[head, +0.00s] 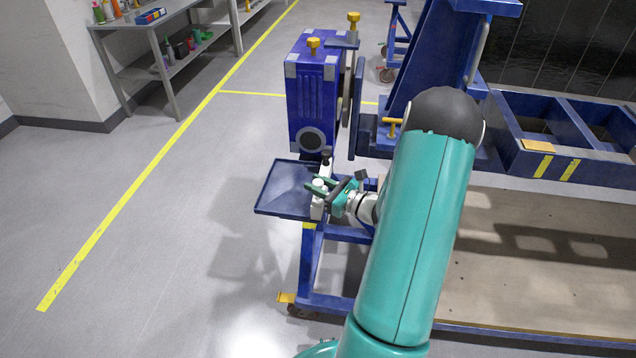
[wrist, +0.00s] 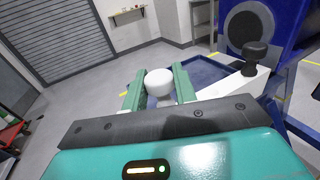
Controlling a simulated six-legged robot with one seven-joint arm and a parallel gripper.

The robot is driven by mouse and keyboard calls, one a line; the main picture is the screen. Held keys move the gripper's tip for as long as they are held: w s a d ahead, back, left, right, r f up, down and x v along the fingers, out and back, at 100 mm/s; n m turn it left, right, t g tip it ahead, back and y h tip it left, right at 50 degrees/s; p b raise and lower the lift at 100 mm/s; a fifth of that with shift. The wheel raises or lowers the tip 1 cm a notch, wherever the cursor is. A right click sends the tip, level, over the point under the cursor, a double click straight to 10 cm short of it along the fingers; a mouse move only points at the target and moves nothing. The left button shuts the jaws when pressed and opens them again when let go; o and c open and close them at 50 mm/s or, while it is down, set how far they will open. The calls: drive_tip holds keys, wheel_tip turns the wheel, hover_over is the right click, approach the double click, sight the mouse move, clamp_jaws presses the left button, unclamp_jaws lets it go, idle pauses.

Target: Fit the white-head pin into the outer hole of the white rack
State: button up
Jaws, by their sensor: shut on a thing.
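The white-head pin (wrist: 158,82) stands between the two green fingers of my gripper (wrist: 159,92), which are shut on it just below its round head. The pin's white head also shows in the head view (head: 318,183), with my gripper (head: 323,188) around it. The white rack (wrist: 240,84) runs behind the fingers to the right; in the head view it shows below the gripper (head: 317,209). The pin is over or at the rack's near end. Its lower shank and the outer hole are hidden, so I cannot tell whether it is in the hole.
A black-head pin (wrist: 255,58) stands upright in the rack's far part. A blue tray (head: 275,205) lies to the left of the rack. A blue gearbox-like block (head: 312,95) with yellow knobs stands behind. Open floor lies to the left.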

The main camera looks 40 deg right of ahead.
drive_tip(key=shift+f, duration=0.75)
drive_tip(key=o, duration=1)
drive_tip(key=shift+o, duration=0.2)
drive_tip(key=v, duration=1.3)
drive_tip(key=shift+s, duration=0.4)
